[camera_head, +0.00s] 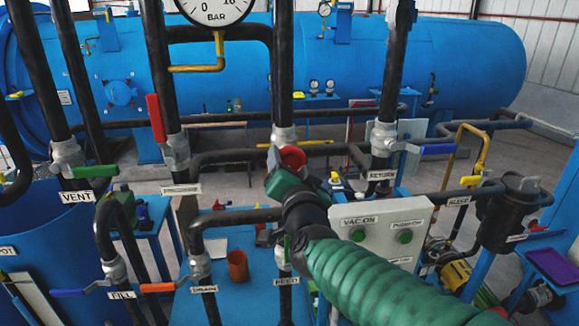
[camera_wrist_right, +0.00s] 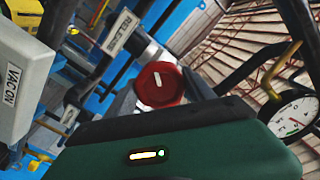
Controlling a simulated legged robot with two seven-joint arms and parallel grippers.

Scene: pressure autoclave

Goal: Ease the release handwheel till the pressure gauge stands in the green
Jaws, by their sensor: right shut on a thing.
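The red release handwheel (camera_head: 292,158) is in the middle of the head view, on a dark vertical pipe, partly hidden by my right gripper (camera_head: 278,168). In the right wrist view the red wheel (camera_wrist_right: 160,84), with a white mark on its face, sits between the dark fingers, which are shut on it. A plate there reads "RELEASE" (camera_wrist_right: 125,27). The pressure gauge (camera_head: 215,8) is cut off by the head view's top edge and its needle does not show. A gauge (camera_wrist_right: 291,117) appears tilted in the wrist view; its reading is too small to tell. My left gripper is not in view.
A red lever (camera_head: 156,118) stands left of the wheel and a blue lever (camera_head: 438,149) right of it. The grey "VAC ON" panel (camera_head: 345,214) is close beside my right arm. Blue (camera_head: 68,292) and orange (camera_head: 157,287) levers lie lower left. A blue vessel (camera_head: 455,62) fills the back.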

